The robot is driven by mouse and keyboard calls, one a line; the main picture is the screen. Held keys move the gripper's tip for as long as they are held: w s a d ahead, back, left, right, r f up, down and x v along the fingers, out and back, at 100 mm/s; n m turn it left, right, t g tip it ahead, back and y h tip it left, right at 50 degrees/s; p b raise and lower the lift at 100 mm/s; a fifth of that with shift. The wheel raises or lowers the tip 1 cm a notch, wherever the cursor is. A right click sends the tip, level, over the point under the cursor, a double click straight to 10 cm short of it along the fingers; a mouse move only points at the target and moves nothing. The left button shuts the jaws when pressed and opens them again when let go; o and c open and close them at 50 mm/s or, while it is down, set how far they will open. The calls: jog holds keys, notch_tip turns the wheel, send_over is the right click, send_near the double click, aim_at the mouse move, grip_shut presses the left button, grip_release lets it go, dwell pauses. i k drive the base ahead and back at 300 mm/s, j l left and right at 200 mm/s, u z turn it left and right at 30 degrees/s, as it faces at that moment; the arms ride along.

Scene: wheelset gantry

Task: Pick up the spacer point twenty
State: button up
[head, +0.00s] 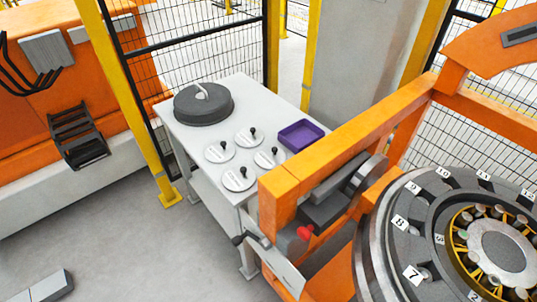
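Several pale round discs with black knobs lie on a white table (187,136); these look like the spacers. One disc (216,154) is at the left, one (245,141) at the back, one (263,160) at the right and one (235,182) at the front. They have small markings that are too small to read, so I cannot tell which is point twenty. My gripper is not in view.
A large dark round block (203,107) with a pale handle and a purple tray (301,135) share the table. An orange frame (325,150) and a numbered wheel assembly (440,230) stand close at the right. Yellow posts and mesh fencing rise behind. Floor (130,240) at left is mostly clear.

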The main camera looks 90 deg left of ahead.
aim_at(267, 158)
jog(key=u, duration=3.25)
